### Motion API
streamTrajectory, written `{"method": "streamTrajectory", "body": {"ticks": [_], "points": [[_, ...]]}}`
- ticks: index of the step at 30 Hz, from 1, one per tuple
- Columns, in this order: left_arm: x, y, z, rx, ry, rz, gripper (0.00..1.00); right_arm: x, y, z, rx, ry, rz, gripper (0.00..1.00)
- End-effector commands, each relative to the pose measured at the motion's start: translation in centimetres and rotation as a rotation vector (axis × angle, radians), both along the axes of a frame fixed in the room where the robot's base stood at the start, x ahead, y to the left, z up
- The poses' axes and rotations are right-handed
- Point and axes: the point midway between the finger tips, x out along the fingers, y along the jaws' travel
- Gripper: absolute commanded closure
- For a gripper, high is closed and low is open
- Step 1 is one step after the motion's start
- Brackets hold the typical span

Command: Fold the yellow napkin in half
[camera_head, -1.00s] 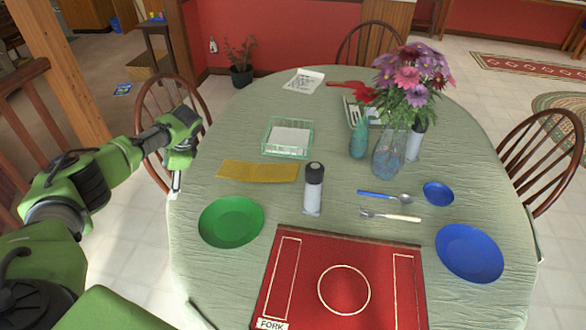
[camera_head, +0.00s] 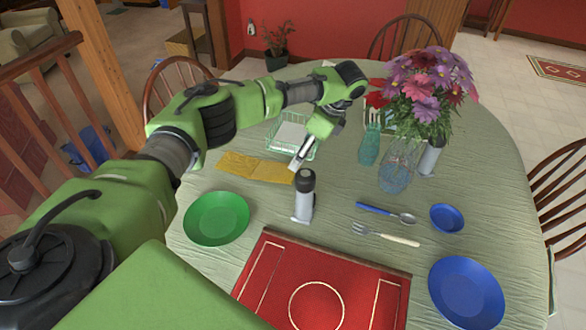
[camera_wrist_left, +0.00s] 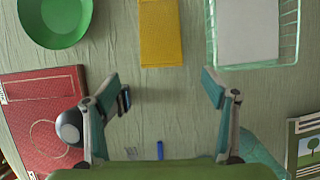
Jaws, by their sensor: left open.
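The yellow napkin (camera_head: 250,167) lies on the table between the green plate and the wire basket. It also shows in the left wrist view (camera_wrist_left: 160,35) as a narrow strip, cut off by the top edge. My left gripper (camera_head: 297,163) hangs above the table near the napkin's right end, behind the shaker. In the left wrist view my left gripper (camera_wrist_left: 160,85) has its fingers wide apart with nothing between them, and the napkin lies beyond the fingertips. My right gripper is not in view.
A dark-topped shaker (camera_head: 304,197) stands close to my left gripper. Cutlery and blue dishes lie to the right.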

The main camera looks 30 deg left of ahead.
Motion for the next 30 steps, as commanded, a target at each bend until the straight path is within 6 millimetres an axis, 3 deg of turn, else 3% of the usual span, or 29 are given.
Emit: {"method": "streamTrajectory", "body": {"ticks": [5, 15, 28, 30], "points": [[-0.4, 1.5, -3.7, 0.0, 0.003, 0.002, 0.22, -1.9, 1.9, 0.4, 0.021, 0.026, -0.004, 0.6], [-0.7, 3.5, -9.0, -0.001, 0.0, 0.0, 0.22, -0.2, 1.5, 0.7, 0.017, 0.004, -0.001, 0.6], [-0.8, 4.0, -10.0, -0.001, -0.002, -0.001, 0.22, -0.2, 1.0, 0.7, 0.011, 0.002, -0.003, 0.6], [-0.8, 4.0, -9.9, -0.001, -0.001, 0.0, 0.36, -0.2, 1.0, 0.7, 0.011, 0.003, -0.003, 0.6]]}}
